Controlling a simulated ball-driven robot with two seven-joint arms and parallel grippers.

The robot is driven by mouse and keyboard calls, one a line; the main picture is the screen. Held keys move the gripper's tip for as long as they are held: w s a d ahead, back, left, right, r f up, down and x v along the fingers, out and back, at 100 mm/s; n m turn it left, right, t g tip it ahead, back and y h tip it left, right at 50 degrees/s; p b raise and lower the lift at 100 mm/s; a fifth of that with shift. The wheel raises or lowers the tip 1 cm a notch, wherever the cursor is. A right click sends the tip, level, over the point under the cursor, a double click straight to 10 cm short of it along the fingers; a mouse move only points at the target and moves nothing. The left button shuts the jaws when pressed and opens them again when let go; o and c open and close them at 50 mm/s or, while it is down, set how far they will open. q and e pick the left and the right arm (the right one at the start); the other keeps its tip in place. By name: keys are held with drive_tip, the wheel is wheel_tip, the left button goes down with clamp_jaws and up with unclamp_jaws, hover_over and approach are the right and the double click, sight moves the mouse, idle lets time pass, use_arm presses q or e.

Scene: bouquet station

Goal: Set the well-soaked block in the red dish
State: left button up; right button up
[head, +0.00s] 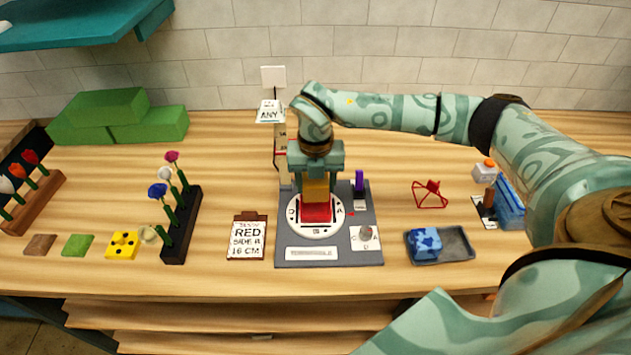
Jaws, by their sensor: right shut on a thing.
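My right gripper (316,172) is at the middle of the table, pointing down over a round white turntable (297,227). It is shut on a yellow-brown block (316,188), which is partly hidden by the jaws. The red dish (316,213) is directly below the block, on the turntable. The block's lower end is at the dish; I cannot tell whether it rests in it or is held just above. My left gripper is not in view.
The turntable sits on a grey board (357,255). A clipboard (247,237) reading RED, SIDE B, 16 CM lies left. A grey tray (458,244) with a mottled blue block (424,243) is right. Green blocks (120,118) and a flower rack (181,226) stand left.

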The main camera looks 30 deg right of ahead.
sight(316, 198)
drive_tip(key=shift+f+b, duration=1.85)
drive_tip(key=shift+f, duration=0.75)
drive_tip(key=o, duration=1.5)
drive_tip(key=shift+o, duration=0.2)
